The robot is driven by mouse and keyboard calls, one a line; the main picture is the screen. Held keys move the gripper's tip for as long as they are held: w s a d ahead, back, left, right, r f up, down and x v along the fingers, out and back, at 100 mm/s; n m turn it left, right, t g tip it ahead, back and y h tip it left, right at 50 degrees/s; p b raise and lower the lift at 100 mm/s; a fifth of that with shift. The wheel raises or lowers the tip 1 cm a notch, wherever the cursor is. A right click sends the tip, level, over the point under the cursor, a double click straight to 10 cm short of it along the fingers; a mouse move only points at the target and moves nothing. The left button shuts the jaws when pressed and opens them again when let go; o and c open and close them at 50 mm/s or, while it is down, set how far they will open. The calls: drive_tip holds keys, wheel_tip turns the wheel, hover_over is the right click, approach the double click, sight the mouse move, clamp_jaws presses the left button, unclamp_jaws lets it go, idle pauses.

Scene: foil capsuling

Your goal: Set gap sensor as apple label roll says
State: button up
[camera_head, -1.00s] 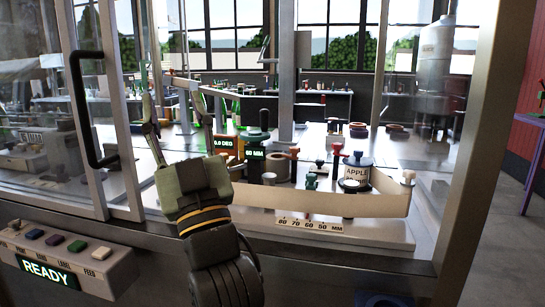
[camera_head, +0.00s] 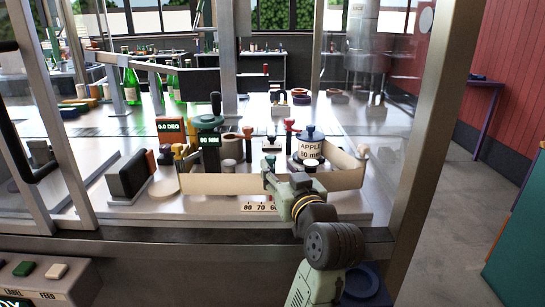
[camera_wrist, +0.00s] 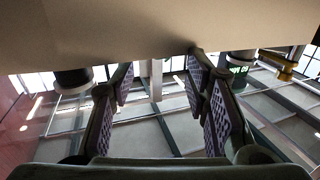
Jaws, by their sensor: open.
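The apple label roll (camera_head: 310,150) stands at the back right of the machine bed, with a blue top and a white label reading APPLE and a mm figure too small to read surely. A tan web (camera_head: 215,184) runs across the front. Below it is a mm scale (camera_head: 257,207), showing 80, 70 and 60, its right end hidden by my gripper. A small teal-topped piece (camera_head: 270,158), perhaps the gap sensor, stands just behind the web. My gripper (camera_head: 267,178) is at the web's front beside it, open. In the wrist view, the empty open fingers (camera_wrist: 160,85) point under the tan web (camera_wrist: 120,25).
A metal door post (camera_head: 430,130) stands at the right and the door frame (camera_head: 60,130) at the left. Two small displays (camera_head: 172,126) stand behind the web. A dark block (camera_head: 130,175) is left of it. Buttons (camera_head: 40,270) are at lower left.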

sight(272, 160)
drive_tip(key=p+x, duration=0.1)
drive_tip(key=x, duration=0.3)
drive_tip(key=shift+w+a, duration=0.15)
drive_tip(key=shift+w, duration=0.25)
clamp_jaws()
idle(0.5)
